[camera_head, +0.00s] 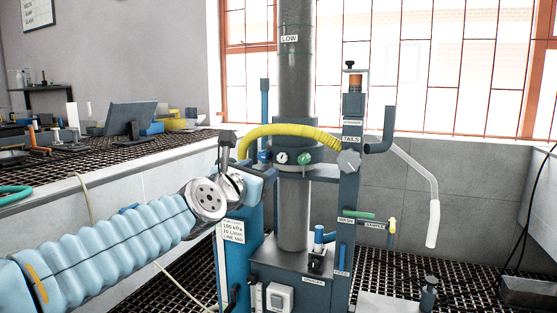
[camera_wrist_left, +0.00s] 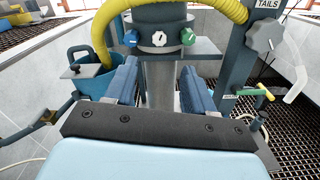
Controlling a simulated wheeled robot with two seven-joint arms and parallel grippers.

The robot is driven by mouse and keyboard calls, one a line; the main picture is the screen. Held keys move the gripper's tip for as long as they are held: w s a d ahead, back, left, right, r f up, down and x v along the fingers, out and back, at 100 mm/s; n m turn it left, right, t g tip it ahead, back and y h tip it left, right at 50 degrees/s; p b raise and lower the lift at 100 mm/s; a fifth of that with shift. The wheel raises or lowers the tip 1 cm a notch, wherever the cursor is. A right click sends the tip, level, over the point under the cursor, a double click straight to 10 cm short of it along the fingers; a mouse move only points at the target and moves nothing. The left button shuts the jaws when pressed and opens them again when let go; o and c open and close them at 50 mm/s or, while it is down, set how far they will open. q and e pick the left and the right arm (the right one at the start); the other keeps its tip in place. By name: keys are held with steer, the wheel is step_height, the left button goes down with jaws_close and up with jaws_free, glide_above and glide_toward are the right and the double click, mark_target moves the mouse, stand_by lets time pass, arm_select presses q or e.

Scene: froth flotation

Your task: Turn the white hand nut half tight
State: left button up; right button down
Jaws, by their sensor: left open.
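The white hand nut (camera_head: 282,157) sits on the front of the dark collar around the upright column, between a blue hand nut (camera_head: 264,157) and a green hand nut (camera_head: 304,158). In the left wrist view the white nut (camera_wrist_left: 160,38) shows a dark mark across its face, above and beyond the fingers. My left gripper (camera_wrist_left: 160,70) is open and empty, its two blue fingers apart in front of the column and below the nut. In the head view the left gripper (camera_head: 268,176) is just below and left of the nut, not touching it. My right gripper is not in view.
A yellow hose (camera_head: 290,131) arches just above the nuts. A grey knob (camera_head: 348,161) is on the TAILS post to the right. A blue bucket (camera_wrist_left: 85,85) stands left of the fingers in the wrist view. A cluttered bench is at the back left.

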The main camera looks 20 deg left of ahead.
mark_target(282, 158)
arm_select(q)
steer(key=w+p, duration=0.2)
steer(key=w, duration=0.1)
steer(key=w+p, duration=0.2)
steer(key=w, duration=0.2)
steer(key=w+p, duration=0.2)
steer(key=w, duration=0.1)
steer(key=shift+w+a+r, duration=0.2)
steer(key=shift+w+a, duration=0.15)
steer(key=shift+w+f+p, duration=0.25)
steer(key=shift+w+p, duration=0.25)
steer(key=shift+w, duration=0.15)
jaws_close()
